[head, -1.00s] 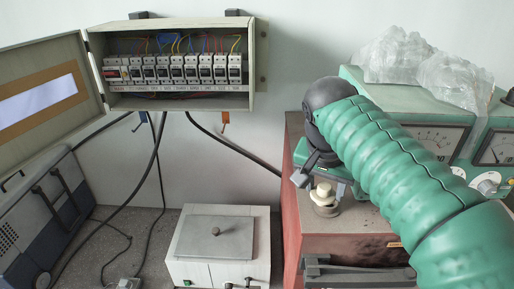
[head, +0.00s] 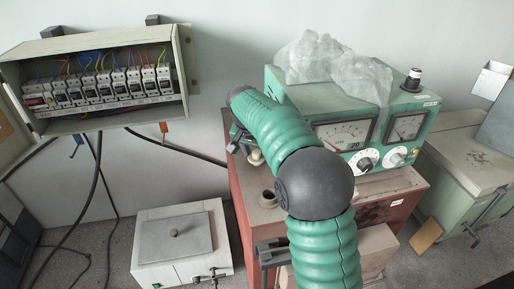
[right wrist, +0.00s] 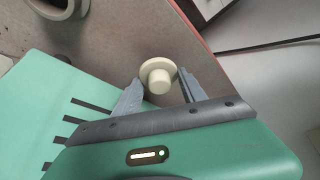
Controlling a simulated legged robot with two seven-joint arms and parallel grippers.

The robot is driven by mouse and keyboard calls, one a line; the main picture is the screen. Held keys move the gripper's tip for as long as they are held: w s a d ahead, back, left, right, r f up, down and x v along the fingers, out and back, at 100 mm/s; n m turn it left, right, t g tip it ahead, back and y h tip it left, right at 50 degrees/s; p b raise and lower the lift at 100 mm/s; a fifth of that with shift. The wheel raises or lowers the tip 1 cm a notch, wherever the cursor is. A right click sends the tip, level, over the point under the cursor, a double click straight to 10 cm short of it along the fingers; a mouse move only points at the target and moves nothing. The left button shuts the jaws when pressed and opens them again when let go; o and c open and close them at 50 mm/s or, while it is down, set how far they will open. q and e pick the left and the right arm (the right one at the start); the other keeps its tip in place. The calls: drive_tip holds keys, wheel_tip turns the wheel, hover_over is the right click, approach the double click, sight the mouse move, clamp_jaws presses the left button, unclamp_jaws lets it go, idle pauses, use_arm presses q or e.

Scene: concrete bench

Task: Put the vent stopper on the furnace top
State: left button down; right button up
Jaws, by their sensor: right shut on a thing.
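The cream vent stopper (head: 256,157), a round knob on a wider flange, is held at the far left of the red furnace (head: 250,225). My right gripper (head: 245,146) is shut on it; my arm partly hides the gripper in the head view. In the right wrist view the stopper (right wrist: 158,76) sits between the two grey fingers (right wrist: 160,84). The vent collar (head: 267,196) on the furnace top is open and empty, nearer the viewer than the stopper. It also shows in the right wrist view (right wrist: 60,8), apart from the stopper. My left gripper is out of view.
A white box with a knobbed lid (head: 180,245) is at left. An open fuse box (head: 100,80) hangs behind, with dangling cables.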

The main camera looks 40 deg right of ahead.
drive_tip(key=shift+s+a+f, duration=0.1)
drive_tip(key=shift+a+f, duration=0.15)
drive_tip(key=shift+f, duration=0.05)
drive_tip(key=shift+d+f, duration=0.1)
drive_tip(key=shift+f, duration=0.05)
drive_tip(key=o, duration=1)
drive_tip(key=shift+d+f, duration=0.1)
drive_tip(key=shift+d, duration=0.05)
drive_tip(key=shift+c, duration=0.2)
drive_tip(key=o, duration=0.4)
drive_tip(key=shift+d, duration=0.35)
drive_tip(key=shift+a+r, duration=0.3)
drive_tip(key=shift+a, duration=0.05)
drive_tip(key=b+v, duration=0.2)
drive_tip(key=v, duration=0.9)
drive_tip(key=shift+a+r, duration=0.15)
drive_tip(key=shift+r, duration=0.2)
drive_tip(key=shift+f, duration=0.1)
